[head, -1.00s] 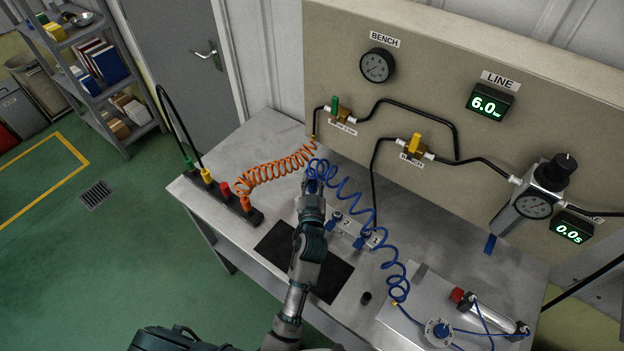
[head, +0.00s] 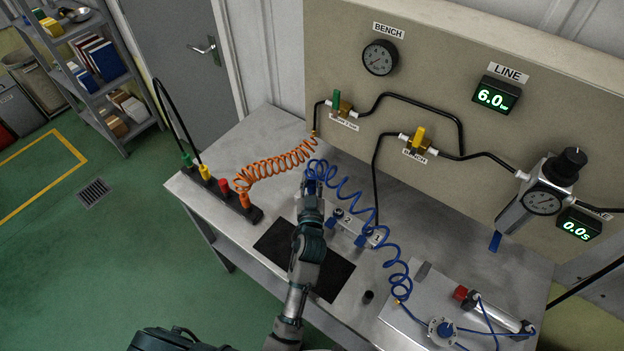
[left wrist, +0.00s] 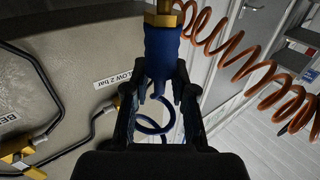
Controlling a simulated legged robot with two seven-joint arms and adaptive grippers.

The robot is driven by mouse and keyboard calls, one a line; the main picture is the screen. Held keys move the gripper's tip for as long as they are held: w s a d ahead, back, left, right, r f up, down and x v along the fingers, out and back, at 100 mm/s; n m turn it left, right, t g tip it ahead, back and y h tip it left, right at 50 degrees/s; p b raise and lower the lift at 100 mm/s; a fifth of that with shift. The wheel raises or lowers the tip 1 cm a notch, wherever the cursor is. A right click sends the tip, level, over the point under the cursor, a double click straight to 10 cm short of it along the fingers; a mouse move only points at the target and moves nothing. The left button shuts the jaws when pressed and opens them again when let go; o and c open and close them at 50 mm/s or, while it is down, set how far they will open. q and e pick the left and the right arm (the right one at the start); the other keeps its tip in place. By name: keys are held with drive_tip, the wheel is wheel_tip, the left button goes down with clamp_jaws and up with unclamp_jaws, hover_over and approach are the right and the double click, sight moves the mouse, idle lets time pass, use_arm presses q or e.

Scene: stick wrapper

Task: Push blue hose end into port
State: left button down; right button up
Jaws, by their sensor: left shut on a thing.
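My left gripper (head: 313,186) is over the bench, shut on the blue hose end (left wrist: 161,48). In the left wrist view the hose end is a blue sleeve with a brass fitting at the top, between the two dark fingers of the left gripper (left wrist: 160,88). The coiled blue hose (head: 350,205) runs from the gripper to the right across the bench. A metal port block (head: 357,230) marked 2 and 1, with blue fittings, lies just right of the gripper. The hose end looks apart from it. My right gripper is not in view.
A coiled orange hose (head: 275,163) runs from the panel to a black rack (head: 222,195) at the left. A black mat (head: 335,280) lies under my forearm. A plate with a cylinder (head: 493,308) stands at the right. The panel (head: 440,75) with gauges and valves closes the back.

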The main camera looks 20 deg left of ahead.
use_arm(q)
drive_tip(key=shift+f, duration=0.5)
drive_tip(key=c, duration=0.9)
unclamp_jaws()
drive_tip(key=shift+r, duration=0.1)
